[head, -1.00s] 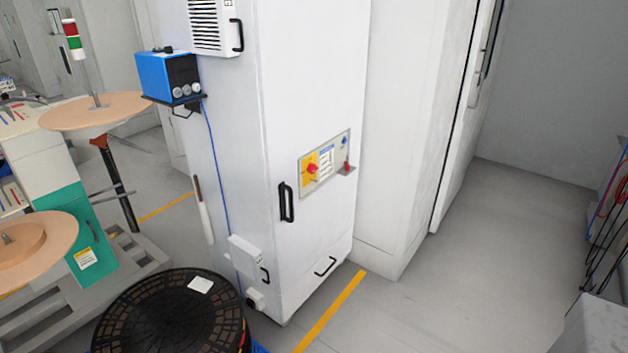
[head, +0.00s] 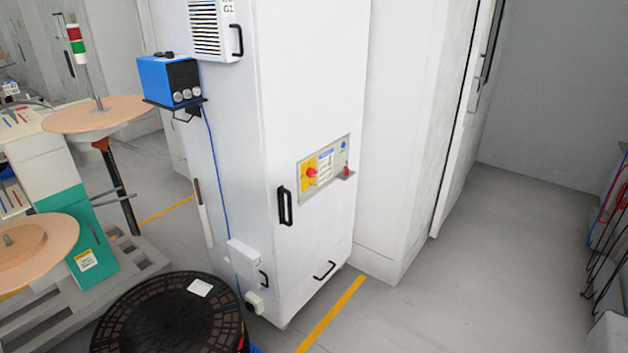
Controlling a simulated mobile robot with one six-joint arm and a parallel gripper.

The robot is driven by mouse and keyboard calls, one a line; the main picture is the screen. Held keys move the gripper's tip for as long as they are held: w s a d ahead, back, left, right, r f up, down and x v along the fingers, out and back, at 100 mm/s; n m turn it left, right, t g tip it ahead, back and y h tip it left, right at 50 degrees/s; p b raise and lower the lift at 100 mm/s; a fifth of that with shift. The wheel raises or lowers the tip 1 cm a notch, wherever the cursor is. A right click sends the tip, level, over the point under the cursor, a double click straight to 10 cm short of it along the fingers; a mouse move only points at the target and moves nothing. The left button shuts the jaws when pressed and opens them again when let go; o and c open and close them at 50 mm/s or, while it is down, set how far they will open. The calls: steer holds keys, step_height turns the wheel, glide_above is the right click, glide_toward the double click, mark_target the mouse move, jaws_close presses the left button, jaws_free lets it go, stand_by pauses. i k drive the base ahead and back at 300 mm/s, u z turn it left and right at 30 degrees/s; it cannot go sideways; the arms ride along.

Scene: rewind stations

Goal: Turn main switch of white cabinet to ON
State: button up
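The white cabinet (head: 310,100) stands upright in the middle of the head view, its door facing right of centre. A grey panel (head: 328,185) on the door carries a red rotary main switch (head: 311,172) on a yellow plate. The knob's exact position is too small to read. Beside it on the panel are a white and blue label (head: 326,166), a blue button (head: 344,146) and a small red item (head: 347,172) on a little ledge. My gripper is not in this view.
A stack of black round reels (head: 165,315) stands at the cabinet's front left. A blue box (head: 170,78) sits on a side shelf. A green-fronted machine (head: 90,240) with wooden discs is at left. Grey floor (head: 460,290) right of the yellow line (head: 330,315) is clear.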

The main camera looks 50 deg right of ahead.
mark_target(311, 173)
steer(key=z, duration=0.35)
steer(key=k, duration=0.9)
steer(key=z, duration=0.2)
steer(key=i, duration=0.9)
